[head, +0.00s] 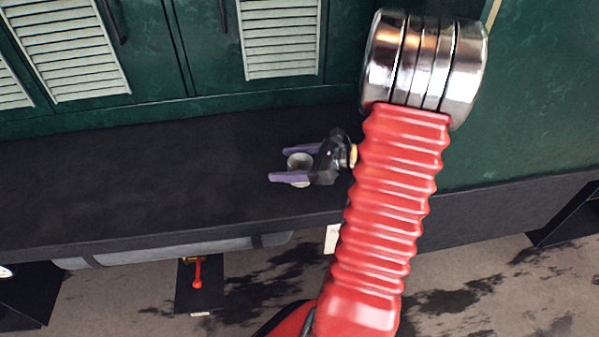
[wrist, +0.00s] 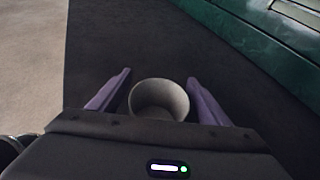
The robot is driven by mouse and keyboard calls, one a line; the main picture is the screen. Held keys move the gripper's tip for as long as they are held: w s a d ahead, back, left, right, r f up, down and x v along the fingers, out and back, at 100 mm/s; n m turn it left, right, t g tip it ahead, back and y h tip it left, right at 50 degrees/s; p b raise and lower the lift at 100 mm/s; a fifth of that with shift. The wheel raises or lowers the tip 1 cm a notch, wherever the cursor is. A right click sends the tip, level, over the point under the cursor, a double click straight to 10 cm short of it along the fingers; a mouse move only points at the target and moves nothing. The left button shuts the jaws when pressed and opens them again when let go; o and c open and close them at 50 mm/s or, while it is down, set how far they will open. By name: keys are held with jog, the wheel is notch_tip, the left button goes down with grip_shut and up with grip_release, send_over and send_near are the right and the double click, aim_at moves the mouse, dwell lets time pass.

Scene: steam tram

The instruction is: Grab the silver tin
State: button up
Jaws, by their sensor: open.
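The silver tin (head: 300,161) is a small, pale grey cylinder on the dark ledge beside the green panelled wall. In the wrist view the tin (wrist: 160,97) shows its round rim and hollow-looking top, close in front of the gripper body. My gripper (head: 280,164) has purple fingers, one on each side of the tin. The fingers are open, with a visible gap on both sides of the tin in the wrist view. The lower part of the tin is partly hidden by the near finger in the head view and by the gripper body in the wrist view.
The dark ledge (head: 130,190) is bare to the left of the tin. The green wall (head: 160,80) with louvred panels rises behind it. Below the ledge's front edge are a red-handled valve (head: 197,272) and stained ground (head: 270,300).

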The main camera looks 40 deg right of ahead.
jog(key=shift+c, duration=0.5)
jog(key=c, duration=1.1)
jog(key=shift+r, duration=0.15)
notch_tip(320, 180, up, 10)
jog(key=shift+f, duration=0.1)
